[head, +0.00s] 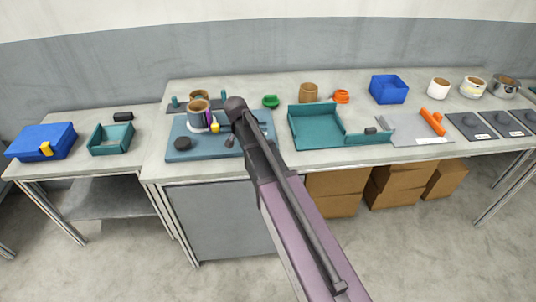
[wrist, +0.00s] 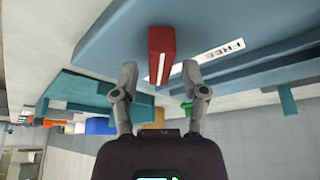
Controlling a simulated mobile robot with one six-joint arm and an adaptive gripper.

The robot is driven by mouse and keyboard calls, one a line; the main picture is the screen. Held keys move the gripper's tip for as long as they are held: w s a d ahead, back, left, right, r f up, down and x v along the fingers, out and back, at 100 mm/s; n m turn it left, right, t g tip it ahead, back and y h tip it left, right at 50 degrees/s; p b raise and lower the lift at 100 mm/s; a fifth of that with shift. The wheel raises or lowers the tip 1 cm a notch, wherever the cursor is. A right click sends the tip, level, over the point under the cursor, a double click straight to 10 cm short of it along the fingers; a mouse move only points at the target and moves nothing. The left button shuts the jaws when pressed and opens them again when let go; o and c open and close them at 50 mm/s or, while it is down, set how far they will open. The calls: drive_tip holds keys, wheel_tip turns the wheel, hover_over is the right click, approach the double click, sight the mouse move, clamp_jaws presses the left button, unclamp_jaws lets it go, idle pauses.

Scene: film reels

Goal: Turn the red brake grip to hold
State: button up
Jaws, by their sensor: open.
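The red brake grip (wrist: 161,54) shows in the wrist view as a red block with a white line on its face, on a blue base (wrist: 105,35). A white label reading FREE (wrist: 222,50) is just to its right; no HOLD label is visible. My gripper (wrist: 160,72) is open, with one fingertip on each side of the grip's lower part in the picture. I cannot tell whether either finger touches it. In the head view the blue base (head: 205,149) lies on the bench, and my arm hides the red grip.
On the base are a brown-topped reel (head: 199,108) and a black disc (head: 182,143). A teal tray (head: 318,132) stands right of my arm, and a green item (head: 270,101) behind. A blue bin (head: 388,89) and several cans stand farther right.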

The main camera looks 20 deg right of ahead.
drive_tip(key=shift+d+n+t+y, duration=0.1)
drive_tip(key=shift+n+t+y, duration=0.45)
drive_tip(key=shift+n, duration=1.45)
drive_tip(key=shift+n+y, duration=0.95)
drive_tip(key=shift+n, duration=1.15)
drive_tip(key=shift+d+n+y, duration=0.1)
drive_tip(key=shift+n+y, duration=0.6)
drive_tip(key=shift+n, duration=1.4)
drive_tip(key=shift+d+n+g+y, duration=0.15)
drive_tip(key=shift+n+y, duration=0.25)
drive_tip(key=shift+n, duration=0.65)
drive_tip(key=shift+a+n+g+y, duration=0.1)
drive_tip(key=shift+n+y, duration=0.3)
drive_tip(key=shift+n, duration=0.65)
drive_tip(key=p+v, duration=1.3)
drive_tip(key=v, duration=0.1)
drive_tip(key=s+a+m+g+h, duration=0.1)
drive_tip(key=s+m+g, duration=0.1)
drive_tip(key=s, duration=0.7)
drive_tip(key=s+a+m+g+h, duration=0.1)
drive_tip(key=s+m, duration=0.4)
drive_tip(key=s, duration=0.5)
drive_tip(key=shift+a+f+g+h, duration=0.3)
drive_tip(key=shift+a+f+g, duration=0.1)
drive_tip(key=shift+a, duration=0.25)
drive_tip(key=shift+s, duration=0.1)
